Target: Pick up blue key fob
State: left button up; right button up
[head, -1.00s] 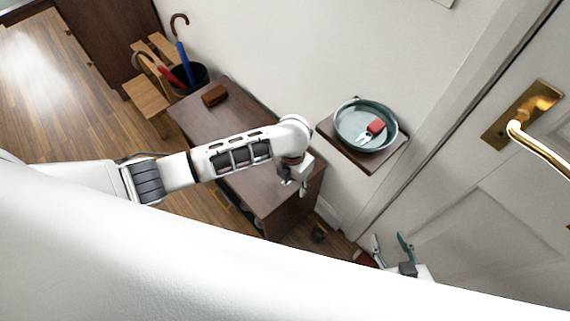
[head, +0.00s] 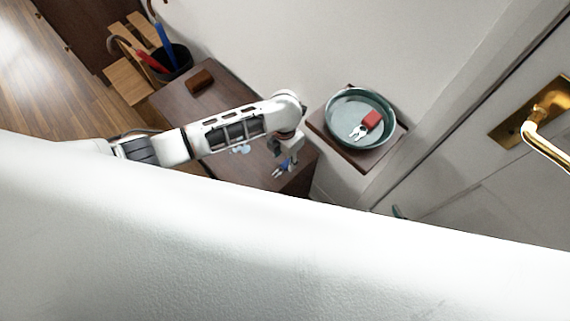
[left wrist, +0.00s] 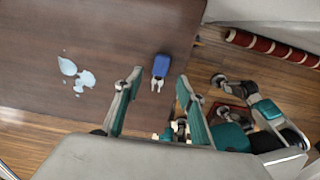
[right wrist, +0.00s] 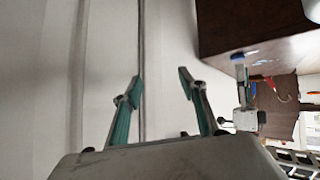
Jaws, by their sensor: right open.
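The blue key fob (left wrist: 161,66) lies on the dark wooden cabinet top (left wrist: 60,30) near its edge, with silver keys on its near side in the left wrist view. In the head view the fob (head: 284,167) shows as a small blue patch at my left gripper. My left gripper (left wrist: 160,75) is open and points down at the cabinet; the fob and keys show between its fingers. I cannot tell how high it is above the top. My right gripper (right wrist: 159,76) is open and empty near the white wall; only a teal tip shows in the head view.
A teal bowl (head: 333,113) on a wall shelf (head: 318,122) holds a red fob (head: 372,119) with keys. Pale blue pieces (left wrist: 78,77) and a brown block (head: 200,80) lie on the cabinet. A door handle (head: 540,135) is at right, an umbrella stand (head: 183,58) at the back.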

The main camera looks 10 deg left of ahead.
aim_at(284, 165)
pick_arm(q)
jog(key=f+b, duration=0.1)
jog(key=f, duration=0.3)
jog(key=shift+s, duration=0.2)
jog(key=shift+w+r, duration=0.1)
jog(key=shift+w, duration=0.05)
jog(key=shift+c, duration=0.7)
grip_shut()
jog(key=shift+a, duration=0.1)
